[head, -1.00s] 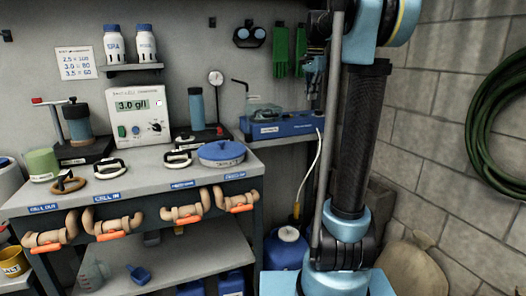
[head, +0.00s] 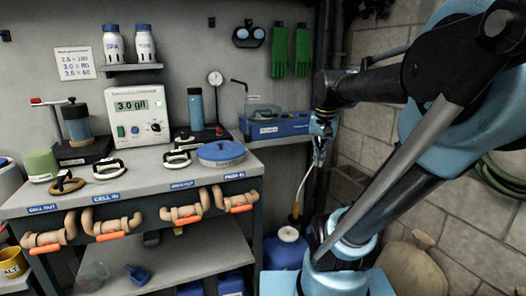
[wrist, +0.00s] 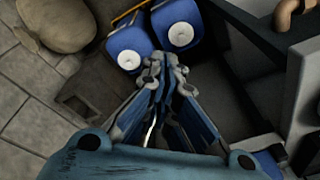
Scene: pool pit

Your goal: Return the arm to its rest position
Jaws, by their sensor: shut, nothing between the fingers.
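My gripper (head: 321,130) hangs at the end of my arm, right of the workbench and in front of the blue tray's right end in the head view. In the wrist view my gripper (wrist: 162,64) points down with its fingertips together and nothing between them. My arm (head: 420,130) leans out to the right from its base, and its upper link reaches back left to the gripper. It hides part of the block wall.
The workbench (head: 120,190) with pipe fittings, a meter (head: 137,112) and a blue round pan (head: 221,152) stands left. A blue tray (head: 280,127) sits beside the gripper. Blue jugs (wrist: 180,32) stand below. A sack (head: 412,268) and green hose (head: 497,180) are right.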

